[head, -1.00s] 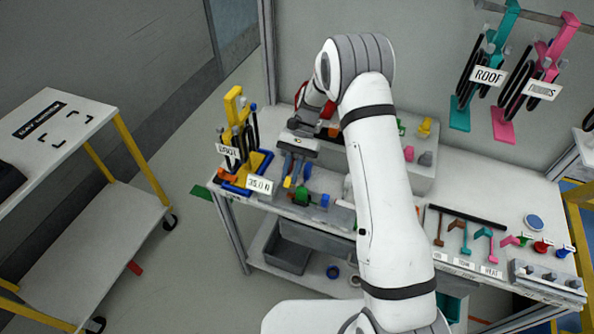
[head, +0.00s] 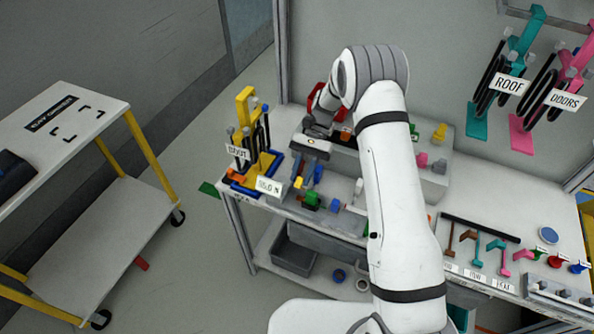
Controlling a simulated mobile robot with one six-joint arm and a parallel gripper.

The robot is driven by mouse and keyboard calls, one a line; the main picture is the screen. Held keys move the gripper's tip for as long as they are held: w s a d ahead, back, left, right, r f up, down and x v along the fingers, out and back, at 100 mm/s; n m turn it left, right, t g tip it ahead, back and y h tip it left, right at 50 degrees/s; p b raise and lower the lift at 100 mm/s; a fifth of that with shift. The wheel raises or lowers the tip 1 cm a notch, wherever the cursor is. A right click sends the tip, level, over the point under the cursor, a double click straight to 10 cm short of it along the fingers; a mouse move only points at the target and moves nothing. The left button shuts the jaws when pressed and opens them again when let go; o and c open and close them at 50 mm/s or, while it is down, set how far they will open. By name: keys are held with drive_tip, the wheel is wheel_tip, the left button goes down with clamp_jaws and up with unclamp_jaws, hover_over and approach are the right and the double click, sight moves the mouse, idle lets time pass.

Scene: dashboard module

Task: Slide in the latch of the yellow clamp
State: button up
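My gripper (head: 304,181) points down over the left part of the bench, its two grey fingers a little apart with a narrow gap. A small yellow piece (head: 298,182) shows at the fingertips, with a blue piece (head: 318,173) just right of them. The yellow piece may be part of the yellow clamp; it is too small to make out a latch or contact. Another small yellow part (head: 440,132) stands on the raised box at the back right, beyond my arm.
A yellow rack (head: 246,115) with black tools stands close left of my gripper. A green part (head: 313,201) and a blue part (head: 335,205) sit at the front edge. Pink (head: 422,160) and grey parts are right of my arm. A white cart (head: 62,125) stands left.

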drive_tip(key=shift+r, duration=0.15)
drive_tip(key=b+v, duration=0.1)
drive_tip(key=v, duration=0.6)
drive_tip(key=shift+w+d+b, duration=0.2)
drive_tip(key=shift+w+b, duration=0.15)
drive_tip(key=shift+r, duration=0.15)
drive_tip(key=shift+c, duration=0.5)
